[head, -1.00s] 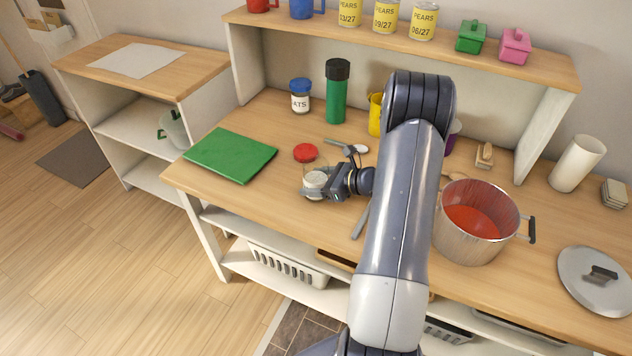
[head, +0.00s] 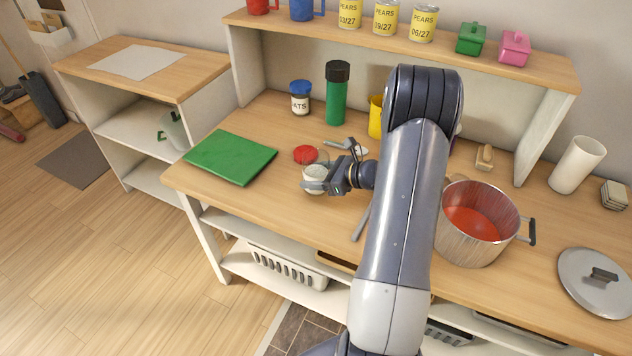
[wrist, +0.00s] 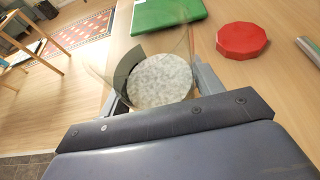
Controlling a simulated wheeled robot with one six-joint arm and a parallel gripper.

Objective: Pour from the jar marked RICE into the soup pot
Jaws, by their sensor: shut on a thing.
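A clear jar (head: 314,176) with white grain in it is between the fingers of my gripper (head: 325,168), at the left of the counter. In the wrist view my gripper (wrist: 163,93) is shut on the jar (wrist: 158,82), which is open at the top and shows pale grains inside. Its label is not visible. A red lid (head: 306,154) lies on the counter just behind the jar and also shows in the wrist view (wrist: 242,40). The soup pot (head: 476,230) stands to the right of my arm, open, with red soup inside.
A green folded cloth or board (head: 230,157) lies left of the jar. A jar with a blue lid (head: 300,98) and a green bottle (head: 337,95) stand behind. The pot's lid (head: 597,280) lies at the right. My arm crosses between jar and pot.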

